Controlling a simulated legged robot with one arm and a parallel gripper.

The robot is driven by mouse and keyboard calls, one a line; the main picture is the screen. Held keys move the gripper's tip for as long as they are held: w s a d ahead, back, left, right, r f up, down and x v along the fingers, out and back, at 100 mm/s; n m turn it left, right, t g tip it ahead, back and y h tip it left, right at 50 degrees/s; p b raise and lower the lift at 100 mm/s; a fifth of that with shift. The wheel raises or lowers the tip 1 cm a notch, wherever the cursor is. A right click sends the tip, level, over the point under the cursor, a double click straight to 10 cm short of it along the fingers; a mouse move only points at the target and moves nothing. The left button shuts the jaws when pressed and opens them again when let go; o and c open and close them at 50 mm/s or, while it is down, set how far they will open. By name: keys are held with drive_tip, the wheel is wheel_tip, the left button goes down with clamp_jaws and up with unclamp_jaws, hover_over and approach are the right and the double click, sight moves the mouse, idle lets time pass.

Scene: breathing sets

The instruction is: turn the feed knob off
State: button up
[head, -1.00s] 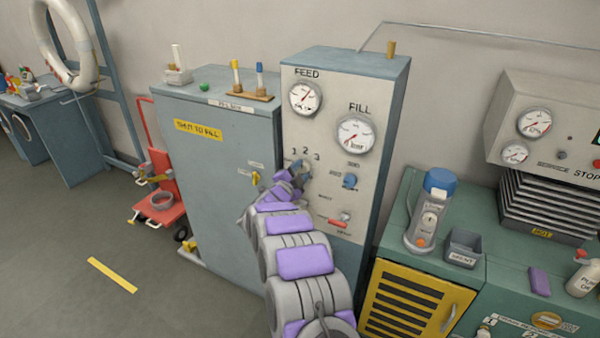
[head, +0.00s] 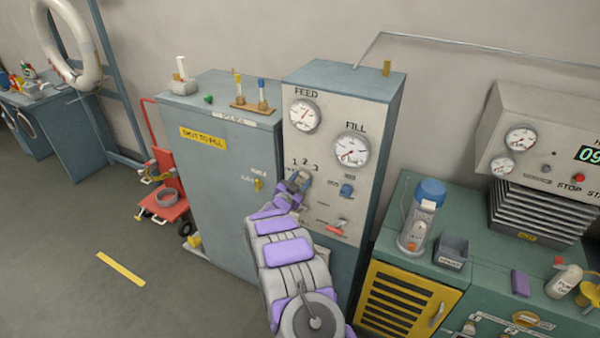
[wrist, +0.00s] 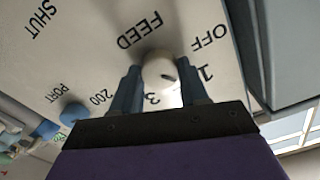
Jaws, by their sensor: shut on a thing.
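The feed knob (wrist: 158,68) is a pale rounded knob with a short dark mark, seen close up in the wrist view. The panel prints FEED, OFF, 1 and 3 around it, upside down there. My gripper (wrist: 161,78) is shut on the knob, one blue-grey finger on each side. In the head view my gripper (head: 301,181) reaches the panel (head: 310,148) just below the numbers 1 2 3, under the FEED gauge (head: 305,116). My gripper and arm hide part of the knob there. The exact setting of the mark is hard to tell.
A blue knob (head: 346,190) and a red lever (head: 337,228) sit on the panel right of my gripper. A grey cabinet (head: 215,160) with a yellow handle stands at left. A green bench (head: 465,270) with bottles is at right. Open floor lies front left.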

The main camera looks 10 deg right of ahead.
drive_tip(key=n+p, duration=0.2)
drive_tip(key=n, duration=0.1)
drive_tip(key=shift+s+f, duration=0.1)
drive_tip(key=n+p, duration=0.2)
drive_tip(key=shift+n, duration=0.4)
drive_tip(key=n+p, duration=0.1)
drive_tip(key=n, duration=0.4)
drive_tip(key=shift+a+f+p, duration=0.1)
drive_tip(key=shift+a+p, duration=0.05)
drive_tip(key=shift+p, duration=0.15)
drive_tip(key=shift+n, duration=0.3)
drive_tip(key=o, duration=1.1)
drive_tip(key=shift+a, duration=0.1)
drive_tip(key=shift+c, duration=0.2)
